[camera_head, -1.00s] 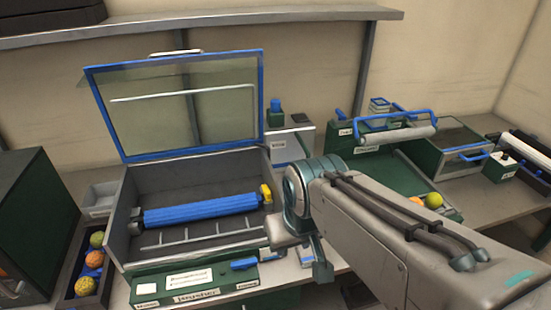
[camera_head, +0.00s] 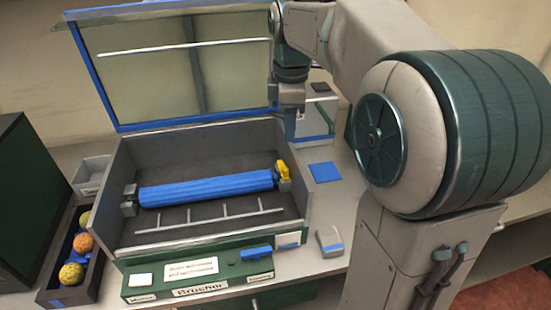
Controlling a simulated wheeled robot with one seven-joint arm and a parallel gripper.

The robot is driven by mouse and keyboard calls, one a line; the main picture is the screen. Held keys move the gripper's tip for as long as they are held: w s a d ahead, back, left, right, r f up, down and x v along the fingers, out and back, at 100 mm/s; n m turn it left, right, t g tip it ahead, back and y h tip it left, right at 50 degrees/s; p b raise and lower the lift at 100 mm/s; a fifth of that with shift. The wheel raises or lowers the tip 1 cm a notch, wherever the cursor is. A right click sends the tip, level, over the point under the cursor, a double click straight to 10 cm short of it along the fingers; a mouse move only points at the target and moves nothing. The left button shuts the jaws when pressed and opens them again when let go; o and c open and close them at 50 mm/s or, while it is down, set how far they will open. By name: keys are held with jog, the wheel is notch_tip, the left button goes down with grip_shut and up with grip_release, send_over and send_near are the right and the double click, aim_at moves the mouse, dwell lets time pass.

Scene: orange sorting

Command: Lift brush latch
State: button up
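The open brusher box (camera_head: 125,210) stands on the counter with its glass lid (camera_head: 180,60) tilted up. A blue roller brush (camera_head: 205,188) lies across the inside of the box. A yellow latch (camera_head: 284,170) sits at the brush's right end, on a grey bracket; whether it is closed is too small to tell. My gripper (camera_head: 291,108) points down above and behind the yellow latch in the picture, near the lid's lower right corner, apart from the latch. Its fingers are too small and dark to tell whether they are open or shut.
A dark tray (camera_head: 62,297) with several oranges and a grey bin (camera_head: 90,172) stand left of the box. A dark green cabinet (camera_head: 22,190) is at the far left. A blue pad (camera_head: 325,172) and a small grey block (camera_head: 329,242) lie to the right. A ladder-like rack (camera_head: 210,228) lies inside the box.

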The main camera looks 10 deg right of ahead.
aim_at(286, 168)
jog(key=f, duration=0.4)
jog(key=w+f+n+b, duration=0.1)
jog(key=f, duration=0.4)
jog(key=w+f+n, duration=0.1)
jog(key=f, duration=0.4)
jog(key=shift+w+f+b, duration=0.2)
jog(key=shift+f+b, duration=0.05)
jog(key=shift+b, duration=0.15)
jog(key=shift+d, duration=0.1)
grip_shut()
